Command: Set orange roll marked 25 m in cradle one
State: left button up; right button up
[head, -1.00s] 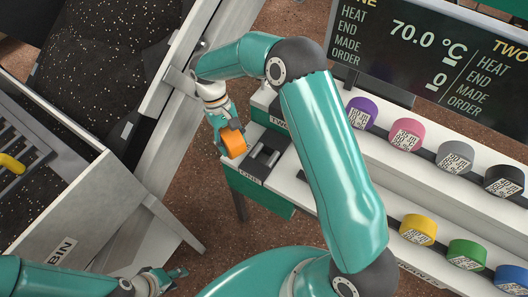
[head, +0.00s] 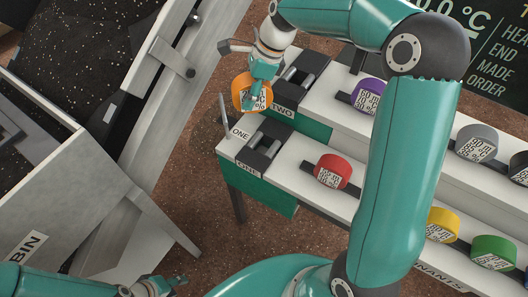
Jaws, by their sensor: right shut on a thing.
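My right gripper (head: 256,88) is shut on the orange roll (head: 239,92), whose white printed face is partly covered by the fingers. Its lettering is too small to read surely. It is held in the air left of cradle two (head: 297,75), up and slightly left of cradle one in the picture. Cradle one (head: 263,149) is a dark holder on the white shelf end, labelled ONE, and is empty. Cradle two also looks empty. My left gripper (head: 168,283) is at the bottom left, far from the roll, and looks open and empty.
A red roll (head: 333,171) lies right of cradle one. A purple roll (head: 368,95) and a grey roll (head: 477,143) stand on the upper shelf; yellow (head: 442,224) and green (head: 493,250) rolls on the lower. A bin (head: 60,215) is left.

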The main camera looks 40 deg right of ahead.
jog(key=m, duration=0.1)
jog(key=d+m+t+b, duration=0.1)
jog(key=m, duration=0.1)
jog(key=m+h, duration=0.1)
jog(key=shift+s+d+r+m+t, duration=0.2)
jog(key=shift+d+r+m+t, duration=0.1)
jog(key=shift+r, duration=0.1)
jog(key=shift+s+d+f+m+h+b, duration=0.1)
jog(key=shift+d+f+m+h+b, duration=0.3)
jog(key=shift+f, duration=2.75)
jog(key=shift+s+d+f+m+b, duration=0.1)
jog(key=shift+f+m+b, duration=0.55)
jog(key=shift+f, duration=2.45)
jog(key=shift+s+d+f+m+h+b, duration=0.2)
jog(key=shift+f+m, duration=0.55)
jog(key=shift+f, duration=2.4)
pick_arm(q)
notch_tip(320, 180, down, 5)
jog(key=shift+r, duration=0.2)
pick_arm(e)
jog(key=shift+w, duration=0.1)
jog(key=o, duration=1.3)
jog(key=shift+r, duration=0.1)
